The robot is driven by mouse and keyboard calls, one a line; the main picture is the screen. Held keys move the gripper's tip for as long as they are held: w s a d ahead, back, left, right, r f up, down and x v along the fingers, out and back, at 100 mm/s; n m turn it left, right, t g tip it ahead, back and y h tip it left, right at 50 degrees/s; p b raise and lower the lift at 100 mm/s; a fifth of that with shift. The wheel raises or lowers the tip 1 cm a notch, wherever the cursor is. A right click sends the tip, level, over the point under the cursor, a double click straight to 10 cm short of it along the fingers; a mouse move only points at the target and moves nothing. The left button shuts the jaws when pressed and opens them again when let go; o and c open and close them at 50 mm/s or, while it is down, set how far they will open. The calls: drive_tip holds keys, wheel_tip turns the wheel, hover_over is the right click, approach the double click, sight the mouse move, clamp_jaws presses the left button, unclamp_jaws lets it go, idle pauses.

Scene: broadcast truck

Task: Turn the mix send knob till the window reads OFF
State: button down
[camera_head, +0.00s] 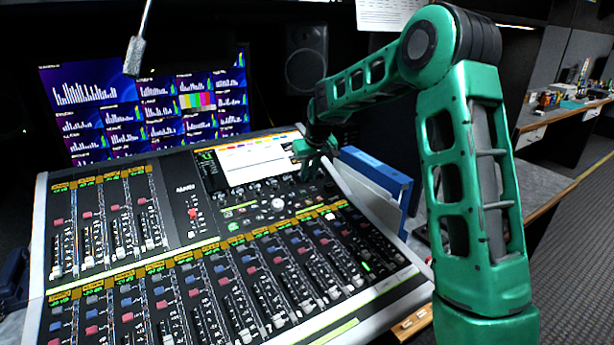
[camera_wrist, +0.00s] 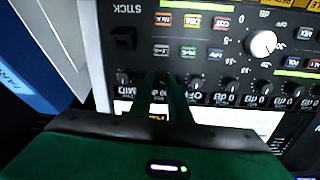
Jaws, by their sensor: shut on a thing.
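My gripper (camera_head: 308,174) reaches over the upper right of the mixing console (camera_head: 120,262), beside its bright screen. In the wrist view my gripper (camera_wrist: 163,84) points at a row of small dark knobs, with its two fingers close together.
Other small knobs (camera_wrist: 229,86) stand close to the right of the fingers. A larger white knob (camera_wrist: 262,43) and coloured labelled buttons lie beyond. A blue binder (camera_head: 375,176) stands beside the console's right edge. A grey microphone (camera_head: 134,56) hangs at upper left.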

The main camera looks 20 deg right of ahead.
drive_tip(key=shift+n, duration=2.6)
drive_tip(key=c, duration=1.7)
unclamp_jaws()
drive_tip(key=shift+o, duration=0.2)
drive_tip(key=v, duration=1)
drive_tip(key=shift+s+r, duration=0.2)
drive_tip(key=shift+r, duration=0.1)
